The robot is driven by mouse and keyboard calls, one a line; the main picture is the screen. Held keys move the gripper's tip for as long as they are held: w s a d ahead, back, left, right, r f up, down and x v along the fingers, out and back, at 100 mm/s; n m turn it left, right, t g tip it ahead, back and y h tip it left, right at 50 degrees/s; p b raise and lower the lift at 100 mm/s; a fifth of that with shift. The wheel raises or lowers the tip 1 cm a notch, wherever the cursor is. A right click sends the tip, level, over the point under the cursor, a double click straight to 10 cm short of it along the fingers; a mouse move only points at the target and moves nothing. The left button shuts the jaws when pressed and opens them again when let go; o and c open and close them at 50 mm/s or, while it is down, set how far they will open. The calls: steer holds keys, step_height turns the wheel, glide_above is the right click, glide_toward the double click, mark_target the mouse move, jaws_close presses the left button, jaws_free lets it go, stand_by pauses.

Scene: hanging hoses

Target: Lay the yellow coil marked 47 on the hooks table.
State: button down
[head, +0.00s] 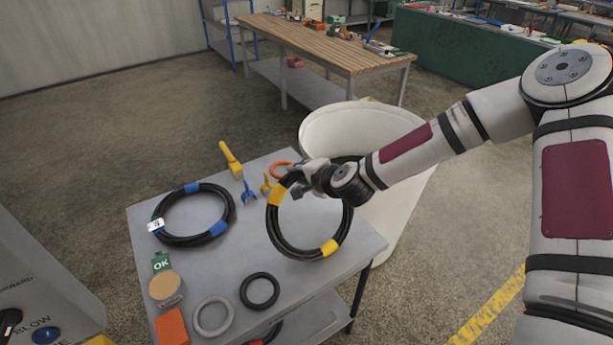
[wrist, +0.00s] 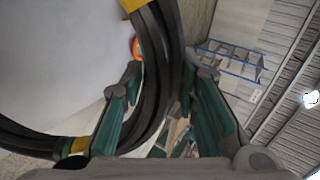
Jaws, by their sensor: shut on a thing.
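A black hose coil with yellow bands (head: 329,247) hangs from my gripper (head: 297,187) over the grey table (head: 252,206). I see no number on it. The wrist view shows its black strands (wrist: 156,75) between the green pads of my gripper (wrist: 158,100), with a yellow band above. The gripper is shut on the coil's upper part. The coil looks tilted, and I cannot tell whether its lower edge touches the tabletop. A black coil with blue bands (head: 219,228) and a white tag lies at the table's left; the tag is too small to read.
Yellow and blue hooks (head: 249,193) and an orange ring (head: 281,170) are at the table's back. Small rings (head: 260,291), a green OK block (head: 161,262) and an orange block (head: 171,327) lie in front. A large white bin (head: 395,215) stands behind right.

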step_height(320, 180, down, 3)
steer(key=w+a+g+h+b, duration=0.1)
steer(key=w+a+g+b, duration=0.1)
steer(key=w+b, duration=0.1)
steer(key=g+h+b, duration=0.4)
steer(key=g+b, duration=0.1)
steer(key=b, duration=0.1)
glide_above(285, 205)
steer(key=f, duration=1.1)
steer(key=shift+s+d+f, duration=0.25)
steer(key=shift+s+d, duration=0.1)
steer(key=shift+d, duration=0.05)
steer(key=f+b, duration=0.1)
steer(key=f+g+b, duration=0.1)
steer(key=f+h+b, duration=0.1)
steer(key=b, duration=0.1)
steer(key=shift+w+a+f+g, duration=0.25)
steer(key=shift+w+f+g, duration=0.05)
steer(key=shift+f+g, duration=0.1)
steer(key=shift+f+b, duration=0.4)
steer(key=shift+b, duration=0.1)
steer(key=shift+g, duration=0.3)
